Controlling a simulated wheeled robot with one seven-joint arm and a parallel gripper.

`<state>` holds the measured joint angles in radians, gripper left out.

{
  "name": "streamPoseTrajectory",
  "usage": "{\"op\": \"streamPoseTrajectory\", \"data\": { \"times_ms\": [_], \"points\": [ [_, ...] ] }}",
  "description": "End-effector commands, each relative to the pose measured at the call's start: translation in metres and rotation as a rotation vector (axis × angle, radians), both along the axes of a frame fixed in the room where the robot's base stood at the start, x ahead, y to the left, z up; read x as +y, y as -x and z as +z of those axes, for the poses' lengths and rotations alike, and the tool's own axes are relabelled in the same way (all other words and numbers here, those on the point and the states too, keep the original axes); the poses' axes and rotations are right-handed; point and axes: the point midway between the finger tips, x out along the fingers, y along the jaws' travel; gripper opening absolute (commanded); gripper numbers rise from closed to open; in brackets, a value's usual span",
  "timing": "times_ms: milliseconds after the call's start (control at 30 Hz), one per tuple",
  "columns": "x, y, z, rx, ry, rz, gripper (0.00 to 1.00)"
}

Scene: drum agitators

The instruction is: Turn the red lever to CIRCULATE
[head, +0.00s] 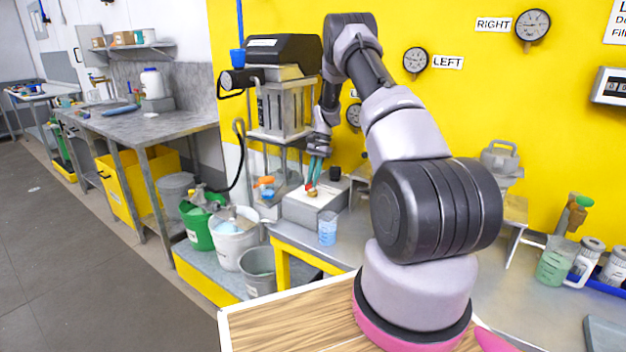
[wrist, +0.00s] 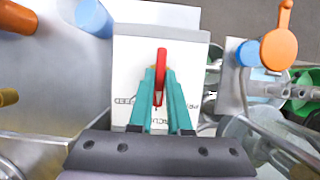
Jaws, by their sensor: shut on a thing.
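The red lever (wrist: 161,62) stands over a light box (wrist: 130,50) in the wrist view. My gripper (wrist: 160,80) has its teal fingers shut on the lever, one on each side. The lever lies nearly straight up and down in that picture. Printed words, partly hidden by the fingers, show upside down on the white label (wrist: 125,88); one looks like part of CIRCULATE, another begins PR. In the head view my gripper (head: 314,172) points down at the red lever (head: 309,186), above a brass fitting (head: 312,194) on the grey box (head: 304,212).
A blue beaker (head: 327,228) stands close to the box at the front. An orange-lidded thing (head: 265,187) is at its left. The drum agitator machine (head: 283,95) rises behind. Buckets (head: 235,238) stand lower left. Gauges (head: 415,61) hang on the yellow wall.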

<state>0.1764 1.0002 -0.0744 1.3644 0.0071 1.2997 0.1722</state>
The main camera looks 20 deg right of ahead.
Motion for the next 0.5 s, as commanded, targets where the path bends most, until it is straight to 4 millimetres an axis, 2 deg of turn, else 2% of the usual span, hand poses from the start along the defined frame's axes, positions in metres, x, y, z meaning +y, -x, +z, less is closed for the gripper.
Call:
{"op": "streamPoseTrajectory", "data": {
  "times_ms": [200,233,300,500],
  "points": [
    [-0.0005,-0.0005,0.0006,-0.002,0.001,0.000,0.00],
    [-0.0005,-0.0005,0.0006,-0.002,0.001,-0.001,0.24],
    [-0.0004,-0.0005,0.0006,-0.002,0.001,-0.001,0.46],
    [-0.0002,-0.0003,0.0003,-0.001,0.001,-0.001,0.46]
  ]
}}
